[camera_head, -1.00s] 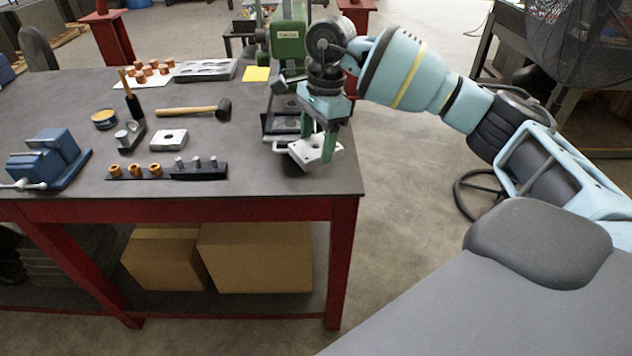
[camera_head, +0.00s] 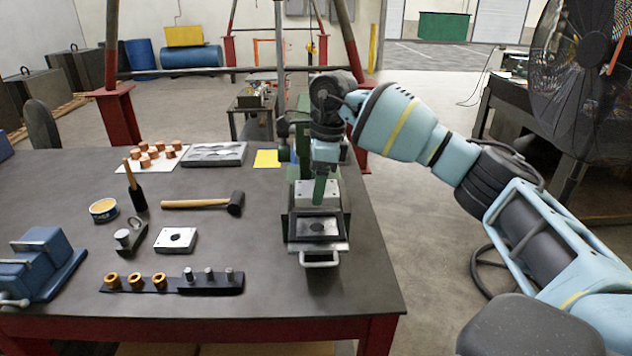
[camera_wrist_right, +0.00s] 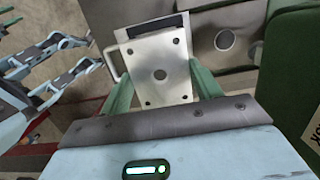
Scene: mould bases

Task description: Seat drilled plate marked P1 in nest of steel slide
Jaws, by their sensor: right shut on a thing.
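The drilled plate (camera_head: 304,196) is pale metal with a centre hole and small corner holes. It shows clearly in the right wrist view (camera_wrist_right: 160,90); no P1 mark is legible. My right gripper (camera_head: 318,199) is shut on it, with green fingers on two opposite sides. It holds the plate roughly level over the steel slide (camera_head: 297,240). The slide's dark framed nest (camera_head: 340,228) shows in front of and below the plate in the head view. In the right wrist view the plate hides most of the slide (camera_wrist_right: 125,33).
The green press body (camera_wrist_right: 292,80) stands close beside my right gripper.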

